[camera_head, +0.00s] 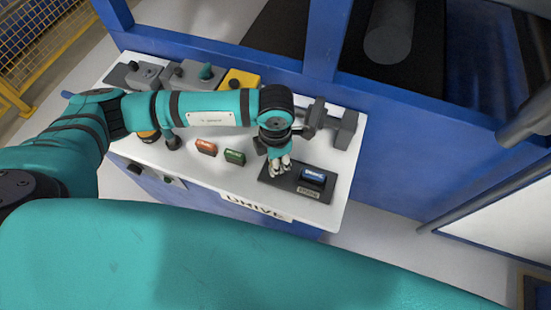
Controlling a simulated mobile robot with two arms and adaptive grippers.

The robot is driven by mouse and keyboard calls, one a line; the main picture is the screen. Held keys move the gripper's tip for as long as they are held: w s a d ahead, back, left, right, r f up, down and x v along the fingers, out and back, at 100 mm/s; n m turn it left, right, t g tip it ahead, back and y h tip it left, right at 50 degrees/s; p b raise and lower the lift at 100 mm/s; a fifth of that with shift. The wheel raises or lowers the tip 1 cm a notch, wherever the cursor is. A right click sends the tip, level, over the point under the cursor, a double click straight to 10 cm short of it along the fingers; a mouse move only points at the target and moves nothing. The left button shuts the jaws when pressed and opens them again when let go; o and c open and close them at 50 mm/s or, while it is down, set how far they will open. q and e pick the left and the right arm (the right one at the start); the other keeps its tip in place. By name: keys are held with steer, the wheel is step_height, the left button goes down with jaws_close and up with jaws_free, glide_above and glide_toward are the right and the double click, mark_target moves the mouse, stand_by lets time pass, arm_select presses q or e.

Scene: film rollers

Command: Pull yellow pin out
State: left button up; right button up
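I cannot clearly make out a yellow pin. A yellow piece (147,135) shows partly from under my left arm, and a yellow box (240,80) with a dark part on it stands behind the arm. My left gripper (279,168) points down over the left part of a black plate (300,194) on the white console top. Its pale fingertips are close together, and the gap between them is too small to judge. A blue block (314,175) sits on the plate just right of the fingers. My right gripper is not in view.
An orange block (206,147) and a green block (235,157) lie left of the gripper. Grey units (190,76) with knobs stand at the back left, and a dark grey fixture (330,124) at the back right. A blue frame (320,45) rises behind the console.

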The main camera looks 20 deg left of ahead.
arm_select(q)
jaws_close()
steer(key=shift+r, duration=0.85)
steer(key=o, duration=0.9)
jaws_free()
steer(key=shift+r, duration=0.1)
step_height(320, 180, up, 12)
